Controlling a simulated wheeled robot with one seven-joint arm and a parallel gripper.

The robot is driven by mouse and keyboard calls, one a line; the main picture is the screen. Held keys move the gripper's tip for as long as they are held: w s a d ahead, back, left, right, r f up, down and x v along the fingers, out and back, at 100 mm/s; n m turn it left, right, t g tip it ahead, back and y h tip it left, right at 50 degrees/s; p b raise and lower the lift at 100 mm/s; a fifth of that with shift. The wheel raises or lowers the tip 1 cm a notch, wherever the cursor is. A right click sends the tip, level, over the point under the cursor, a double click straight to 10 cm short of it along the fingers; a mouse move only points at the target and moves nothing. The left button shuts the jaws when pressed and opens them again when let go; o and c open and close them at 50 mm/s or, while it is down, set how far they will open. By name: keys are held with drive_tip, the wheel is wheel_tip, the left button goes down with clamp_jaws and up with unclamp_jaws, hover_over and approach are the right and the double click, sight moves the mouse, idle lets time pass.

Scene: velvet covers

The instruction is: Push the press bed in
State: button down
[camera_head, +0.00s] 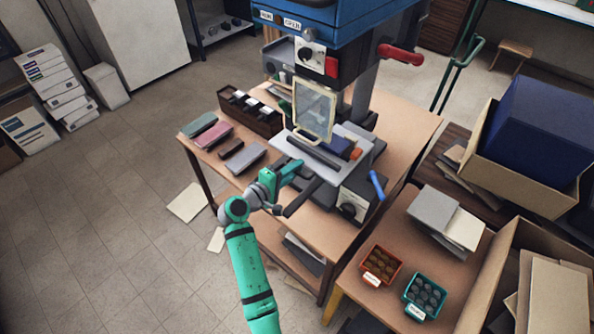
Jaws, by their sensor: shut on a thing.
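The press bed (364,157) is a light grey plate low on the blue press (345,40), above the wooden table. Its front part stands out from under the press head, towards my arm. A dark bar runs along its front side. A dark blue piece (338,147) and a small orange-brown piece lie on it. My green gripper (294,170) is at the bed's near left edge, shut on what looks like the bed's front handle. The fingertips are small here, and the exact grip is hard to make out.
A pale-framed clear guard (313,110) stands upright over the bed. A dark lever (303,197) sticks out below it, and a blue handle (376,185) is at right. Coloured covers (213,136) and a dark rack (250,112) lie left. A side table holds two small trays (381,265).

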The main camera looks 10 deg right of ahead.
drive_tip(key=shift+s+f, duration=0.1)
drive_tip(key=shift+f, duration=0.45)
drive_tip(key=c, duration=1.8)
unclamp_jaws()
drive_tip(key=shift+r, duration=0.15)
drive_tip(key=shift+r, duration=0.15)
drive_tip(key=v, duration=1)
drive_tip(key=shift+s+a, duration=0.2)
drive_tip(key=shift+a, duration=0.1)
